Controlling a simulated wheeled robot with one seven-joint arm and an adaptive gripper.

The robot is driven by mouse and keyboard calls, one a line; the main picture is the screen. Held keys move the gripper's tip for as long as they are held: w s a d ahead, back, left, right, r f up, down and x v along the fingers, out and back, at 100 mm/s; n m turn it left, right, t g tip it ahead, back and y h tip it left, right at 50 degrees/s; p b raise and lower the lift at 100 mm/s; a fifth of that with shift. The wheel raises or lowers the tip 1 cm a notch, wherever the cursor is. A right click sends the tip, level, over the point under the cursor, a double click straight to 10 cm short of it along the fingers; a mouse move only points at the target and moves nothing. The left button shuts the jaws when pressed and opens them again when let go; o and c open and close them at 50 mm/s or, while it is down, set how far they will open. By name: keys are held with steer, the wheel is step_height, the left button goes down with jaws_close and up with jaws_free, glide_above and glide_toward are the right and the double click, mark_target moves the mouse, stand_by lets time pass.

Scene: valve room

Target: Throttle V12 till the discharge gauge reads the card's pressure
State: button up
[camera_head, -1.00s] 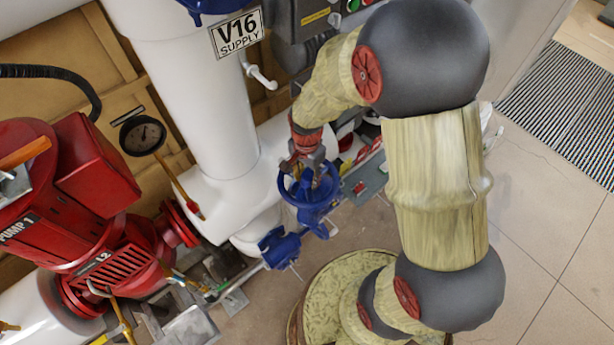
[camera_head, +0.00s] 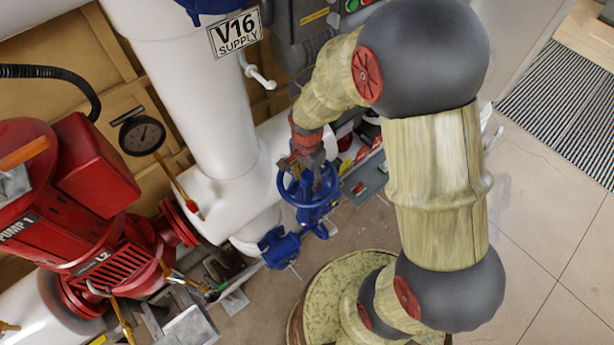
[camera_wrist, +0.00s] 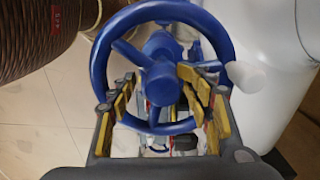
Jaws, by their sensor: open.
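A blue handwheel (camera_head: 308,186) sits on a blue valve body low in front of the white pipes in the head view. Its own tag does not show, so I cannot tell whether it is V12. In the wrist view the blue wheel (camera_wrist: 160,70) fills the middle, with a white knob (camera_wrist: 245,77) on its right rim. My gripper (camera_wrist: 162,95) is open, its yellow-padded fingers spread to either side of the hub, at or very near the wheel. Contact is hard to tell. A round dark gauge (camera_head: 142,136) stands left of the white pipe; its reading is too small to read. No card is recognisable.
A red pump (camera_head: 75,200) marked PUMP 1 stands at the left. A white pipe (camera_head: 195,90) bears a V16 SUPPLY sign (camera_head: 236,33). A control box (camera_head: 320,20) is behind my arm. Open tiled floor (camera_head: 545,220) lies to the right.

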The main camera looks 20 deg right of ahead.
steer(key=shift+w+d+r, duration=0.1)
steer(key=shift+w+r, duration=0.05)
steer(key=shift+w, duration=0.05)
steer(key=shift+w+r, duration=0.1)
steer(key=shift+r, duration=0.15)
steer(key=r+p, duration=0.3)
steer(key=r, duration=0.1)
steer(key=shift+d, duration=0.3)
steer(key=shift+w+a+r+p, duration=0.1)
steer(key=shift+a+r+p, duration=0.15)
steer(key=shift+r+p, duration=0.4)
steer(key=shift+r, duration=0.3)
steer(key=shift+s, duration=0.2)
steer(key=shift+f, duration=0.1)
